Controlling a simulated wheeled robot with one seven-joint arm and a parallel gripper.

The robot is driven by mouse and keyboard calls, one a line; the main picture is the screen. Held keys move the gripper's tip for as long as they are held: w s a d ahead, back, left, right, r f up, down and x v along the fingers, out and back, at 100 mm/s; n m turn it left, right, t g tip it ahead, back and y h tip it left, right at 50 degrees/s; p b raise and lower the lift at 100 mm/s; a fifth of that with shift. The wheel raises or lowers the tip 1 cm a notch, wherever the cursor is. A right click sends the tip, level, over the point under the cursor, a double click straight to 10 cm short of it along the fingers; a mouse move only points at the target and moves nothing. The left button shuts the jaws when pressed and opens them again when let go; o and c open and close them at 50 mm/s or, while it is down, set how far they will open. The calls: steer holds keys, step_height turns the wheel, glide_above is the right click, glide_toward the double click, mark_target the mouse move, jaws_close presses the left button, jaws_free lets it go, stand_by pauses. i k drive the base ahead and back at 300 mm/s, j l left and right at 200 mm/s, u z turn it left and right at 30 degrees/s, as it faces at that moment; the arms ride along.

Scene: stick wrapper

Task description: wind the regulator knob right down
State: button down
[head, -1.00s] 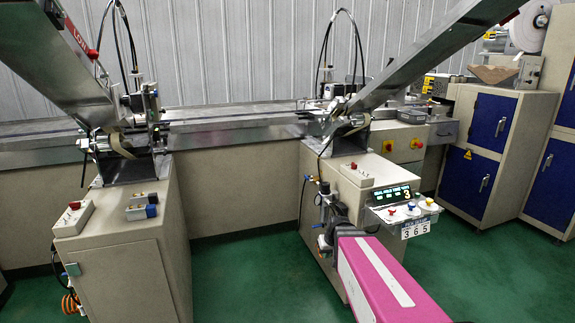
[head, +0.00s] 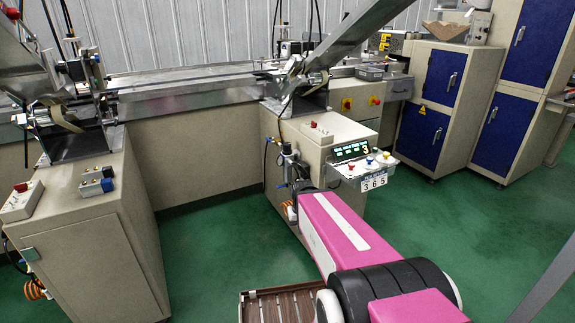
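A small air regulator assembly (head: 287,158) is mounted on the left side of the right-hand machine cabinet (head: 330,130), with a dark upright body and a fitting beside it. Its knob is too small to make out clearly, and its lower part is close to the far end of my pink arm in the picture. My arm reaches forward to this spot from the bottom right.
A control panel (head: 352,152) with a lit display and red, blue and yellow knobs juts out just right of the arm. Another cabinet (head: 100,220) stands at left. Green floor (head: 205,235) is clear between them.

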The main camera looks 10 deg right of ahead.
mark_target(286, 146)
steer(key=i+u, duration=0.2)
steer(key=u, duration=0.15)
steer(key=i+l+u, duration=0.1)
steer(key=u, duration=0.2)
steer(key=i+l+u, duration=0.15)
steer(key=u, duration=0.2)
steer(key=i, duration=0.1)
